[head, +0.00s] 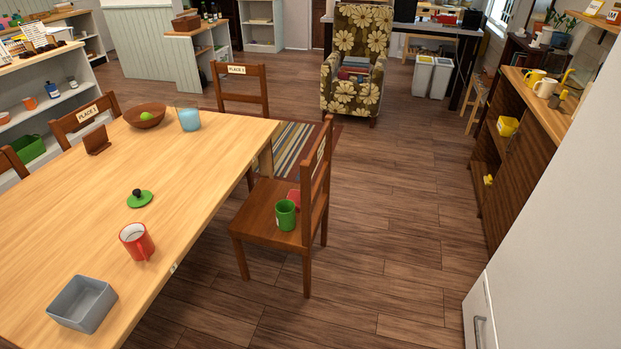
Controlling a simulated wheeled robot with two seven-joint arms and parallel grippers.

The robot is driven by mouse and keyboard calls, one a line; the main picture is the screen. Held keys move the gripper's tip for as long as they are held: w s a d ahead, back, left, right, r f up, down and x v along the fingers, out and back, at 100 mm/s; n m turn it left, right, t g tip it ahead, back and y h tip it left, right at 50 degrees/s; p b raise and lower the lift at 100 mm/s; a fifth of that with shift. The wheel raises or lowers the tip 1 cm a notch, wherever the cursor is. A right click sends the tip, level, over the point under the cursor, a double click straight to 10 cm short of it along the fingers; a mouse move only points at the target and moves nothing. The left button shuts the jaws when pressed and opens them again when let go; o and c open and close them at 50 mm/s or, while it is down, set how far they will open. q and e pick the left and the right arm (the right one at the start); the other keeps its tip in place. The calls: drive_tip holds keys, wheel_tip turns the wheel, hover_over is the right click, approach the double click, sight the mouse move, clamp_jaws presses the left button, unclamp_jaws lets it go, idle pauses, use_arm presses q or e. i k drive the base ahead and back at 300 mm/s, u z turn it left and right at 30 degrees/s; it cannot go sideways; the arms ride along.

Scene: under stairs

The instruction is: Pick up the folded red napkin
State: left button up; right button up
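A small red thing (294,196) is on the seat of the wooden chair (262,207) at the right side of the table. It is partly hidden by the green mug (285,215) in front of it and by the chair's back. It is too small to tell for sure whether it is the folded napkin. No other likely napkin shows. Neither of my grippers is in view.
The wooden table (60,215) fills the left. On it are a red mug (137,241), a grey box (82,304), a green lid (140,199), a blue glass (189,119) and a brown bowl (145,116). Open floor (395,230) lies right of the chair.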

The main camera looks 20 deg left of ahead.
sight(294, 195)
drive_tip(key=i, duration=4.6)
drive_tip(key=u, duration=4.35)
drive_tip(key=i, duration=0.5)
drive_tip(key=z, duration=0.05)
